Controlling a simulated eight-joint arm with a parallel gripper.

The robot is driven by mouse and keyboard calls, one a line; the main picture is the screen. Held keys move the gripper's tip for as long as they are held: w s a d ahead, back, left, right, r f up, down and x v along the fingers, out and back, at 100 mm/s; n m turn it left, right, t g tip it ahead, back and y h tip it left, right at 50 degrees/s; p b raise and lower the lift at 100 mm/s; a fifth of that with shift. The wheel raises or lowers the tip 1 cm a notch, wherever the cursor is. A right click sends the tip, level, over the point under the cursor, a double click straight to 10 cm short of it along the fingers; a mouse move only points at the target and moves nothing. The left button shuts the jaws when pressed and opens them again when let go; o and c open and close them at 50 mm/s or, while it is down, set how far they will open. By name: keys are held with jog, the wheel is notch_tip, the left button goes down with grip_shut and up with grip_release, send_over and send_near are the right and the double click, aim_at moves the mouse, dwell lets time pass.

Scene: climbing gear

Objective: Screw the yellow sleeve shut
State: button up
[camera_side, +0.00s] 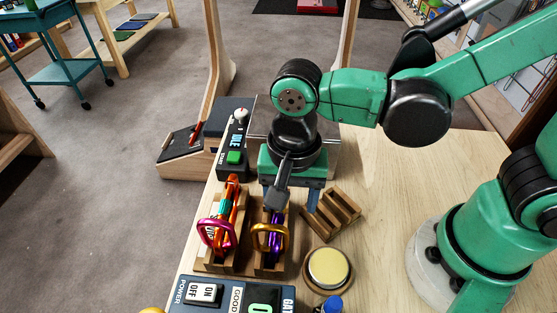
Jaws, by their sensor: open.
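My gripper (296,198) points down over the right wooden holder, its fingers apart. One dark finger overlaps the top of a purple carabiner (276,224), which stands in that holder with a gold loop (270,238) at its near end. An orange carabiner (232,205) with a teal part and a magenta loop (217,237) stands in the left wooden holder (207,258). I cannot make out a separate yellow sleeve; my gripper hides part of the purple carabiner. I cannot tell whether a finger touches it.
An empty slotted wooden block (331,215) lies right of my gripper. A round pale-yellow button (329,268) sits in front of it. Control boxes stand behind (233,140) and in front (230,296) of the holders. The table (385,200) is bare towards the right.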

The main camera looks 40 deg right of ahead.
jog(key=shift+f, duration=0.1)
jog(key=shift+f, duration=1.3)
jog(key=shift+w+a, duration=0.5)
jog(key=shift+w, duration=0.05)
jog(key=shift+s+r, duration=0.1)
jog(key=shift+r, duration=1.3)
jog(key=shift+s+d, duration=0.5)
